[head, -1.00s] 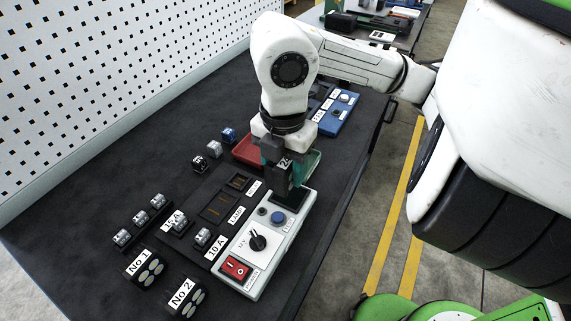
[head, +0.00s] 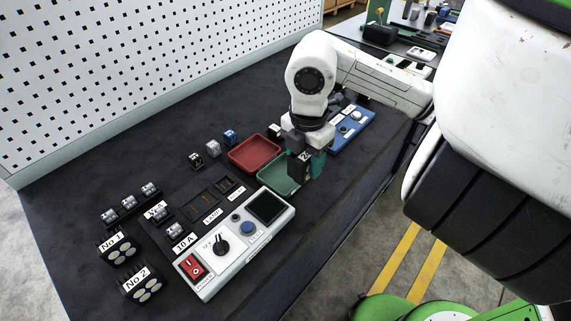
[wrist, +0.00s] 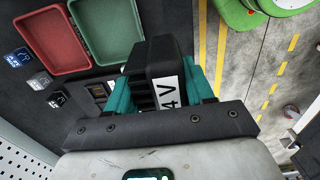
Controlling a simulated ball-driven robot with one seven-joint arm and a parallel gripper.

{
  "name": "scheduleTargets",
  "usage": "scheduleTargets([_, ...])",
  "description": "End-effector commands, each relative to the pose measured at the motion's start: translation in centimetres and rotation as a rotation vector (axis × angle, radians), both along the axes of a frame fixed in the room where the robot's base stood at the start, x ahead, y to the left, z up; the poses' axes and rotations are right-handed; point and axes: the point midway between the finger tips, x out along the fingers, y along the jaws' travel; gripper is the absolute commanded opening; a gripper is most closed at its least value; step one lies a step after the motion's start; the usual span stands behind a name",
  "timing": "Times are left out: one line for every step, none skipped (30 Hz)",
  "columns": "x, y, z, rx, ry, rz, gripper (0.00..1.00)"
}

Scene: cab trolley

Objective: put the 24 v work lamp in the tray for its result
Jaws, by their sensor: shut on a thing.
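The work lamp, a black block with a white label partly reading "4 V", shows in the wrist view (wrist: 162,62) between teal fingers. My gripper (wrist: 168,88) is shut on it. In the head view my gripper (head: 305,168) holds the dark lamp (head: 295,165) at the right side of the green tray (head: 270,176), hiding part of it. I cannot tell its height above the bench. The red tray (head: 255,152) lies beside the green one, farther back. Both trays look empty; the wrist view shows the green tray (wrist: 108,32) and red tray (wrist: 52,42) left of the lamp.
A grey tester (head: 212,270) with a dark screen, knob and red switch stands in front of the trays. Left are labelled lamps No 1 (head: 117,246) and No 2 (head: 141,281), and several small blocks. A blue unit (head: 352,128) stands behind my gripper. The bench's right edge is close.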

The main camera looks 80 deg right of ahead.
Motion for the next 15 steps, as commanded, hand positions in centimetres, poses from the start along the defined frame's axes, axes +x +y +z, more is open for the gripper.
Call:
scheduleTargets([0.8, -0.9, -0.1, 0.003, 0.001, -0.002, 0.01])
scheduleTargets([1.2, -1.4, -0.4, 0.002, 0.002, -0.002, 0.01])
scheduleTargets([1.8, -2.1, -0.8, 0.003, -0.001, -0.002, 0.01])
scheduleTargets([2.2, -2.6, -1.1, 0.004, 0.0, -0.003, 0.01])
scheduleTargets([2.6, -3.1, -1.4, 0.002, 0.002, -0.002, 0.01])
scheduleTargets([3.0, -3.6, -2.3, 0.004, 0.001, -0.003, 0.01])
scheduleTargets([3.3, -3.9, -2.9, 0.004, 0.001, -0.003, 0.01])
scheduleTargets([3.5, -4.2, -3.4, 0.005, 0.002, -0.002, 0.01])
scheduleTargets([3.9, -4.7, -4.1, 0.004, 0.0, -0.003, 0.01])
scheduleTargets([4.1, -5.0, -4.6, 0.003, 0.001, -0.003, 0.01])
scheduleTargets([4.4, -5.3, -5.0, 0.003, 0.001, -0.001, 0.01])
scheduleTargets([4.6, -5.6, -5.6, 0.003, 0.001, -0.001, 0.01])
scheduleTargets([4.8, -5.8, -5.9, 0.001, 0.001, 0.0, 0.01])
scheduleTargets([4.9, -6.0, -6.2, 0.001, 0.001, 0.0, 0.01])
scheduleTargets([5.1, -6.2, -6.5, 0.001, 0.0, -0.001, 0.01])
